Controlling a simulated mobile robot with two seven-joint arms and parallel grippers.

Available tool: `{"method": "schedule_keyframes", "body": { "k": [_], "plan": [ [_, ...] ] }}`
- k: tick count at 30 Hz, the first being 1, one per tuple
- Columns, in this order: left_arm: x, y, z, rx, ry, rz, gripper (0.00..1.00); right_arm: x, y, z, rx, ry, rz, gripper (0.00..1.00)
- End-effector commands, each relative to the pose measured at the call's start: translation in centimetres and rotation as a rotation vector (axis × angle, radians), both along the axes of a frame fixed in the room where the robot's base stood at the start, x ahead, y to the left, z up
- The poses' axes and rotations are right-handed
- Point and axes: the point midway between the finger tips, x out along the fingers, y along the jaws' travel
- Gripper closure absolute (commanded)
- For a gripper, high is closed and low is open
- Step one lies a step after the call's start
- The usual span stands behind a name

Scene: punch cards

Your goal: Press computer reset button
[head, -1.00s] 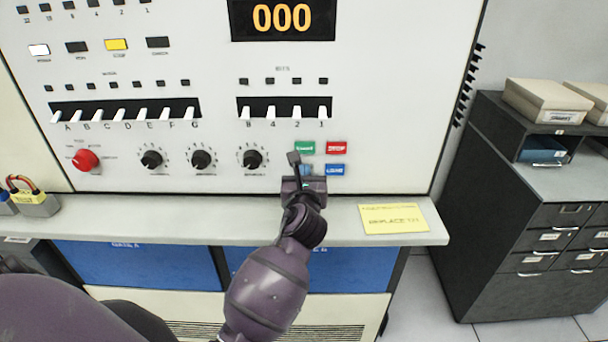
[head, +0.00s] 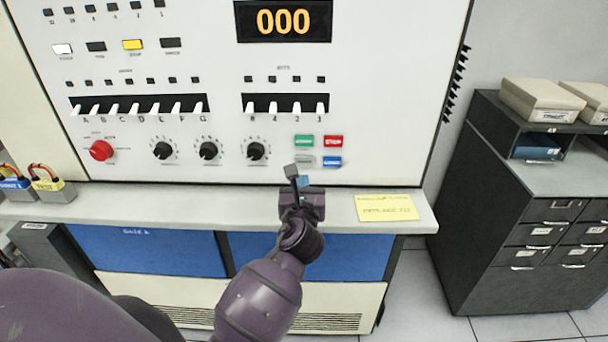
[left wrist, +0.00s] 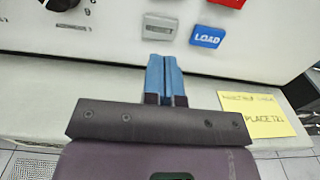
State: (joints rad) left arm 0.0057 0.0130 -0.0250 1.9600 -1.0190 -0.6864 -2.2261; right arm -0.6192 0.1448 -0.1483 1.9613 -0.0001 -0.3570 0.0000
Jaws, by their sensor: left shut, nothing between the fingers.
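The white computer panel (head: 370,110) carries a small block of buttons: a green button (head: 304,141), a red STOP button (head: 333,141), a grey button (head: 304,160) and a blue LOAD button (head: 332,162). The grey button's label is too faint to read; it also shows in the left wrist view (left wrist: 160,27), left of the LOAD button (left wrist: 207,36). My left gripper (head: 303,181) has its blue fingers shut and empty, just below the grey button and apart from it. In the left wrist view the fingertips (left wrist: 165,62) point toward that button. My right gripper is not in view.
The orange display (head: 284,21) reads 000. Dark cabinets (head: 520,200) stand at the right.

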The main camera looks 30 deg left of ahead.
Motion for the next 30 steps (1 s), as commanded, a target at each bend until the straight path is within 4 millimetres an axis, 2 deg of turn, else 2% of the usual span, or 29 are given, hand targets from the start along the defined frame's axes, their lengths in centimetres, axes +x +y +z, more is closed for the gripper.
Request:
{"method": "schedule_keyframes", "body": {
  "k": [6,12,30],
  "plan": [
    [-3.5,-2.0,-0.2,-0.002,0.001,0.001,1.00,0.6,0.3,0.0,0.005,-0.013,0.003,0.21],
    [-5.2,-3.1,-0.1,-0.001,0.000,0.001,1.00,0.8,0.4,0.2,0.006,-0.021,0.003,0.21],
    [-5.6,-3.4,-0.1,-0.001,0.001,0.001,1.00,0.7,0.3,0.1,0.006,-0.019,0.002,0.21]
  ]
}}
